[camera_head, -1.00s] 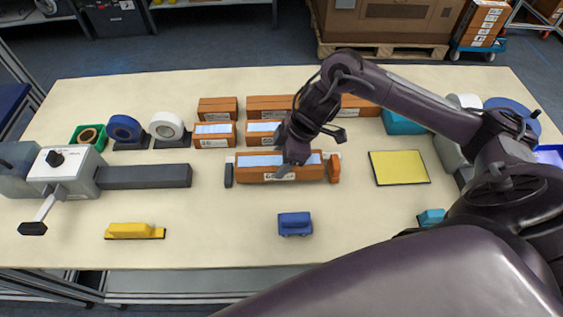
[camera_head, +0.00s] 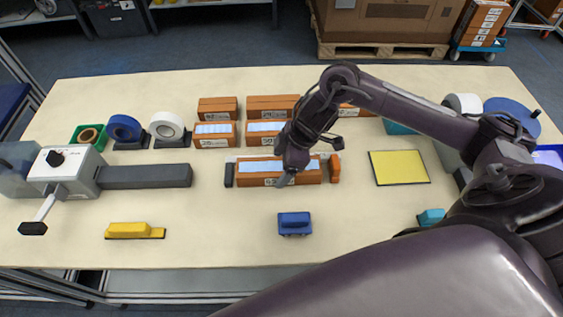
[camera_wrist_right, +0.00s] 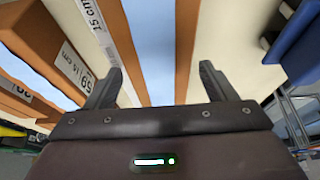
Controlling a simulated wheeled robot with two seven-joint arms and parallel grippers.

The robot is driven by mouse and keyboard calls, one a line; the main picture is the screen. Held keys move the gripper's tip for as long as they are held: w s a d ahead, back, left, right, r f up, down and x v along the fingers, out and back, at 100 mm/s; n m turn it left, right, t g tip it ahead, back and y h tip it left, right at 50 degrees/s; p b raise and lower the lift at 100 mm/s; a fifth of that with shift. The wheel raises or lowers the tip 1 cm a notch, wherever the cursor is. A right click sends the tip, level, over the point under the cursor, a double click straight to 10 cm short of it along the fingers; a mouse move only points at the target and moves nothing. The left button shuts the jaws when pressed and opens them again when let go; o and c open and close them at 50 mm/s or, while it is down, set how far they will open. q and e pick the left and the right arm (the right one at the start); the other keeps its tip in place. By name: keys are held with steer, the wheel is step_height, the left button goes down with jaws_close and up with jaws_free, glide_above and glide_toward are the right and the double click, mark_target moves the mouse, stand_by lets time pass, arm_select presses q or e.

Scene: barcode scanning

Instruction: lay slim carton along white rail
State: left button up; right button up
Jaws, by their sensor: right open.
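The slim carton (camera_head: 247,179), orange-brown with a light-blue top, lies lengthwise in front of the white rail (camera_head: 319,155), between a dark end block (camera_head: 229,175) and an orange end block (camera_head: 334,168). In the right wrist view the carton (camera_wrist_right: 153,45) runs alongside the rail (camera_wrist_right: 117,45); I cannot tell whether they touch. My right gripper (camera_wrist_right: 160,82) is open, with one finger on each side of the carton. In the head view the right gripper (camera_head: 287,170) partly hides the carton's middle. My left gripper is not in view.
Several similar cartons (camera_head: 213,141) stand in rows behind the rail. A blue block (camera_head: 294,223) sits in front, and a yellow pad (camera_head: 399,167) lies to the right. A grey machine (camera_head: 70,175) with a dark bar stands left. The front table strip is mostly clear.

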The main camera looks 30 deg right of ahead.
steer(key=v, duration=1.2)
steer(key=shift+r, duration=0.2)
steer(key=shift+f, duration=0.1)
